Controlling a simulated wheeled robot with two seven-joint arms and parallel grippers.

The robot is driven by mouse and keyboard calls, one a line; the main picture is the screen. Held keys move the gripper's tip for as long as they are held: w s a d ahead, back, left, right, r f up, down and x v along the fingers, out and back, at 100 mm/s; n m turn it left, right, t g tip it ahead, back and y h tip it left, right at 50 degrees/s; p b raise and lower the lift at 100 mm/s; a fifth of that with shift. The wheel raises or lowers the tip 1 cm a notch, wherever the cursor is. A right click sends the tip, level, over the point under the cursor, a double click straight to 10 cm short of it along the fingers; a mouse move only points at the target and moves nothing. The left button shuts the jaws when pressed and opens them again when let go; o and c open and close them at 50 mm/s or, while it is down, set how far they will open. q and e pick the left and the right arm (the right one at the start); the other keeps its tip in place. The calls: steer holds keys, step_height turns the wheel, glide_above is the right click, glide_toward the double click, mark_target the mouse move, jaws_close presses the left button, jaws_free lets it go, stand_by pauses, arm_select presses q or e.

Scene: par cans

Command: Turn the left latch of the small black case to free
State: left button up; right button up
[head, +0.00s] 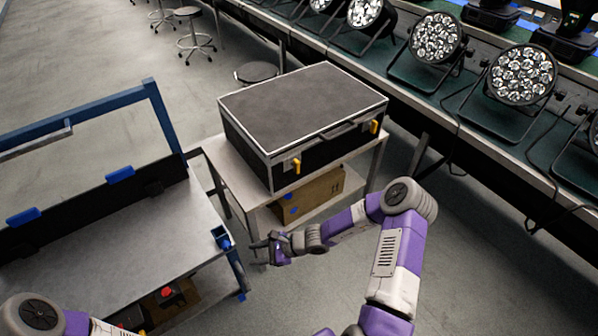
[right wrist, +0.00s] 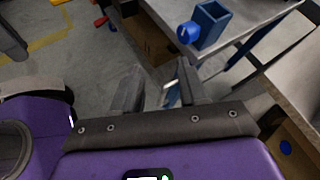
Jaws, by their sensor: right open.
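The black case (head: 300,105) with silver edges lies closed on a small side table. Its front faces me and has a handle (head: 338,133) between two yellow latches. The left latch (head: 297,166) hangs near the front left corner, and the right latch (head: 374,127) sits near the right end. My right gripper (head: 262,249) is in front of and below the case, to the left of the left latch and apart from it. In the right wrist view its two fingers (right wrist: 158,92) are spread with nothing held between them. My left gripper is out of view; only part of that arm shows.
The small table (head: 252,211) has a cardboard box (head: 312,194) on its lower shelf. A grey workbench (head: 120,245) with a blue holder (head: 222,237) stands left, close to my right gripper. A long bench with several par cans (head: 522,75) runs along the right. Stools (head: 256,73) stand behind.

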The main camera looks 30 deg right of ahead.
steer(key=w+d+r+m+t+h+b, duration=0.15)
steer(key=w+d+r+m+t, duration=0.25)
steer(key=w+d+m+t, duration=0.6)
steer(key=m+t+h+b, duration=0.15)
steer(key=m+h, duration=0.25)
steer(key=h, duration=0.4)
glide_toward(299, 166)
steer(key=w, duration=0.5)
steer(key=w+b, duration=0.1)
steer(key=w, duration=0.1)
steer(key=w+b, duration=0.1)
steer(key=w, duration=0.1)
steer(key=shift+w+a, duration=0.3)
steer(key=shift+c, duration=0.4)
jaws_close()
